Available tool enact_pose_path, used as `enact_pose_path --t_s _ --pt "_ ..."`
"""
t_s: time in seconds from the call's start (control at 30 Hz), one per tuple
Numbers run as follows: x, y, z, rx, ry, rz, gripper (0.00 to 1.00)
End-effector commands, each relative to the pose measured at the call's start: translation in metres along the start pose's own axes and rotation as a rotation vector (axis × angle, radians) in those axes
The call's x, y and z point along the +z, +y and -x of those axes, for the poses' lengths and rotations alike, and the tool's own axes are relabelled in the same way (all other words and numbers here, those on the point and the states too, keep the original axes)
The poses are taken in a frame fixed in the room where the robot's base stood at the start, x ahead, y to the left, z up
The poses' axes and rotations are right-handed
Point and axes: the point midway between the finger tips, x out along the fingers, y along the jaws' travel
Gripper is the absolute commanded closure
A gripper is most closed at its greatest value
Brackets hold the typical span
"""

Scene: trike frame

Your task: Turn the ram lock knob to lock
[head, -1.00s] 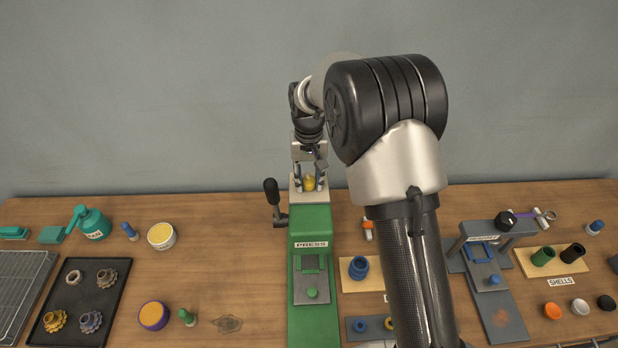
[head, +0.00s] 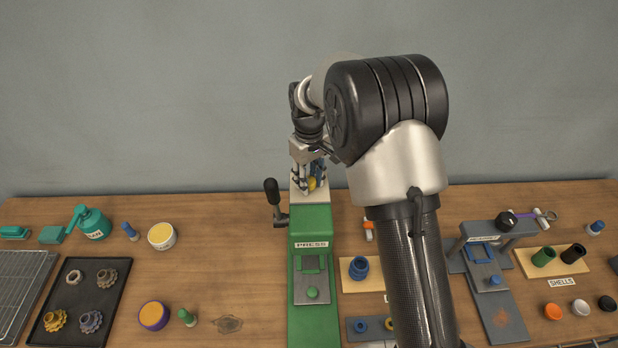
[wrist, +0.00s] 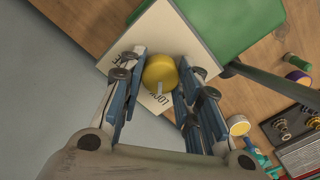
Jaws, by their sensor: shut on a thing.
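The ram lock knob is yellow and stands on a white plate (wrist: 190,32) at the back end of the green press (head: 311,225). In the wrist view the knob (wrist: 160,70) sits between the two fingers of my gripper (wrist: 161,78), which is shut on it. A white pointer mark on the knob points to the lower side of the picture, close to black lettering that seems to read LOCK. More lettering at the left is partly hidden by a finger. In the head view the knob (head: 312,184) is partly hidden by my gripper (head: 309,182).
A black-handled lever (head: 272,192) stands at the press's left side. A grey fixture (head: 487,250) stands on the right. Wood left of the lever is bare.

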Motion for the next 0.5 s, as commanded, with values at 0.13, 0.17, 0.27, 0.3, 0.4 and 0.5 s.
enact_pose_path --t_s 0.13,0.17,0.27,0.3,0.4,0.5 --pt "-0.0004 0.0001 0.0006 0.001 0.001 0.005 0.93" --pt "-0.0004 0.0001 0.0006 0.001 0.001 0.004 0.93" --pt "-0.0004 0.0002 0.0005 0.001 0.001 0.004 0.93" --pt "-0.0004 0.0002 0.0006 0.001 0.001 0.004 0.93" --pt "-0.0004 0.0002 0.0005 0.001 0.001 0.004 0.66" --pt "-0.0003 0.0002 0.0005 0.001 0.001 0.003 0.59"
